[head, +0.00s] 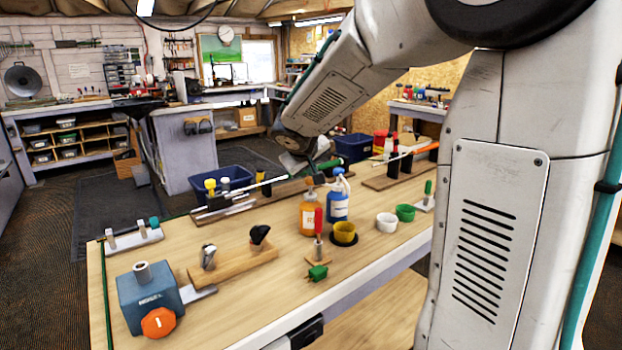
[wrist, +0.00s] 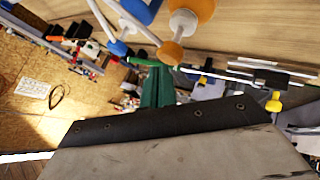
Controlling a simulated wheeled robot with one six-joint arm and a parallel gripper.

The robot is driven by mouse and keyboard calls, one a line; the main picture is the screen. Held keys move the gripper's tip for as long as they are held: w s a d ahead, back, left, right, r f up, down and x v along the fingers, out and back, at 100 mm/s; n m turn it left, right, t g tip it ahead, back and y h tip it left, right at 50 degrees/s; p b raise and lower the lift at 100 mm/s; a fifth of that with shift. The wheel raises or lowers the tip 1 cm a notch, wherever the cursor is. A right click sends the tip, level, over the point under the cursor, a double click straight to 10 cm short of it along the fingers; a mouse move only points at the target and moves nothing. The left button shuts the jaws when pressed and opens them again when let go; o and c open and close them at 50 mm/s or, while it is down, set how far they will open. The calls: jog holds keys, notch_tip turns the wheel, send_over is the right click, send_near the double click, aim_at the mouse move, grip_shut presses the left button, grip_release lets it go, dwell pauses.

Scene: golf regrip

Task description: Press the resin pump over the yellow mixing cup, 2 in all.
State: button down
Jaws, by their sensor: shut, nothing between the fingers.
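The orange resin bottle (head: 309,218) stands on the bench, left of the blue pump bottle (head: 338,208). The yellow mixing cup (head: 345,234) sits on a black disc in front of them. My gripper (head: 317,178) is shut and empty, pointing down just above the top of the orange bottle. It partly hides that pump head; whether it touches cannot be told. The wrist view shows an orange-tipped pump spout (wrist: 170,53) and a blue-tipped one at the top. The yellow cup is not identifiable there.
A white cup (head: 387,222) and a green cup (head: 405,212) stand right of the yellow cup. A red-handled tool (head: 318,222) stands upright in front of the orange bottle. Golf clubs lie on supports behind.

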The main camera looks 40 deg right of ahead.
jog(key=shift+f, duration=1)
dwell(0.8)
jog(key=shift+r, duration=1.4)
jog(key=shift+r, duration=0.1)
jog(key=shift+r, duration=2.4)
